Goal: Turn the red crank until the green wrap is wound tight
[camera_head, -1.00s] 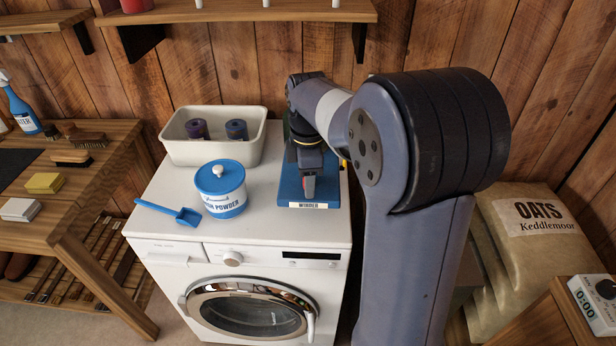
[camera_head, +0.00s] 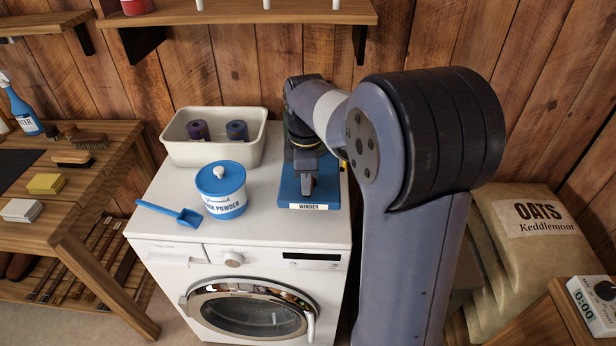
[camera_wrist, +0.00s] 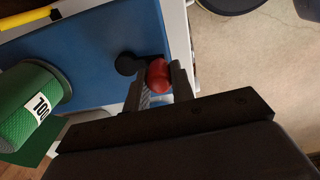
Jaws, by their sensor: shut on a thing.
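The blue winder (camera_head: 318,196) stands on the right of the white washing machine top, mostly behind my arm in the head view. In the wrist view, its blue base (camera_wrist: 95,55) carries the green wrap (camera_wrist: 32,105), a thick roll with a white label and a flat green part beside it. The red crank (camera_wrist: 158,76) has a round red knob near a black pivot. My gripper (camera_wrist: 157,88) is shut on the red knob, a finger on each side. In the head view my gripper (camera_head: 308,185) points down at the winder's front.
A white basin (camera_head: 214,150) with two dark rolls stands at the back left of the washing machine (camera_head: 235,243). A blue-lidded powder tub (camera_head: 221,190) and a blue scoop (camera_head: 168,212) lie left of the winder. A yellow rod (camera_wrist: 28,17) shows beside the base.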

